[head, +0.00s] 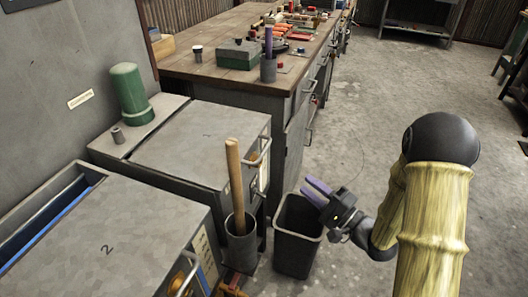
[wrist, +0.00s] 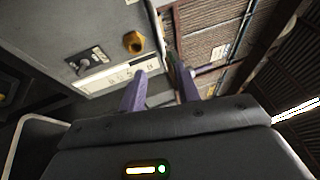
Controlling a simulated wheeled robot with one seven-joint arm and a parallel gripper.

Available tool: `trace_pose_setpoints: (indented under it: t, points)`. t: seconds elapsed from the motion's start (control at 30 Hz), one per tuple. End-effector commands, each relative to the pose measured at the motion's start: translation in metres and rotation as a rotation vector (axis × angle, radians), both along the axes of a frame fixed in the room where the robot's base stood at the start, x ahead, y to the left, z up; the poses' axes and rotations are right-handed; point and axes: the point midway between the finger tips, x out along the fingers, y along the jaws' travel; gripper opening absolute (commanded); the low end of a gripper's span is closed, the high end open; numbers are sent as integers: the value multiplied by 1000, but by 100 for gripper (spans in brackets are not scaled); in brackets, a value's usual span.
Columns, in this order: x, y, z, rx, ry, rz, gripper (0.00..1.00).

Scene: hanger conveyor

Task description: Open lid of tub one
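A grey tub with a flat closed lid (head: 205,135) stands beside the workbench. A faint mark on its lid is too small to read for certain; the nearer tub's lid (head: 110,245) is marked 2. A bar handle (head: 260,152) shows at the front edge of the farther tub. My gripper (head: 315,190) has purple fingers, is open and empty, and hangs over the dark bin, right of that tub's front and apart from it. In the wrist view my gripper (wrist: 160,85) points past a grey panel (wrist: 90,40) with a yellow knob (wrist: 133,42) and a white label strip.
A dark open bin (head: 298,235) stands on the floor below my gripper. A grey cup (head: 241,245) holding a wooden handle (head: 235,175) stands between the tubs and bin. A green cylinder (head: 130,95) stands behind the lid.

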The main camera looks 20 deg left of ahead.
Motion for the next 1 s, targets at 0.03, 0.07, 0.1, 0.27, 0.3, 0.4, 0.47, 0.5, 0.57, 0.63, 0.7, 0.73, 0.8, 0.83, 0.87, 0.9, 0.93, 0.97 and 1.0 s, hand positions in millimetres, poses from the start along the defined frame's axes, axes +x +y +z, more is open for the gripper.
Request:
trace_pose_setpoints:
  t: [0.03,0.07,0.1,0.27,0.3,0.4,0.47,0.5,0.57,0.63,0.7,0.73,0.8,0.83,0.87,0.9,0.93,0.97,1.0]
  points:
    - [0,1,0,0,-1,1,33]
    - [1,2,0,0,-1,1,33]
    - [2,4,1,-2,-2,2,33]
    - [10,21,4,-2,-4,3,33]
    - [12,26,5,-1,-4,4,33]
    - [20,42,8,-2,-5,4,33]
    - [25,51,10,-2,-4,4,33]
    - [28,57,11,-2,-5,3,33]
    - [33,66,13,-2,-5,3,33]
    - [38,77,15,-1,-6,3,33]
    - [44,88,17,-2,-5,3,33]
    - [47,93,18,-3,-6,3,33]
    - [52,104,20,-1,-5,3,33]
    - [54,108,21,-2,-5,3,33]
    - [57,113,22,-2,-5,3,33]
    - [60,119,23,-2,-5,2,33]
    - [62,123,24,-2,-5,2,33]
    - [65,128,25,-1,-6,3,33]
    - [68,133,26,-2,-4,1,33]
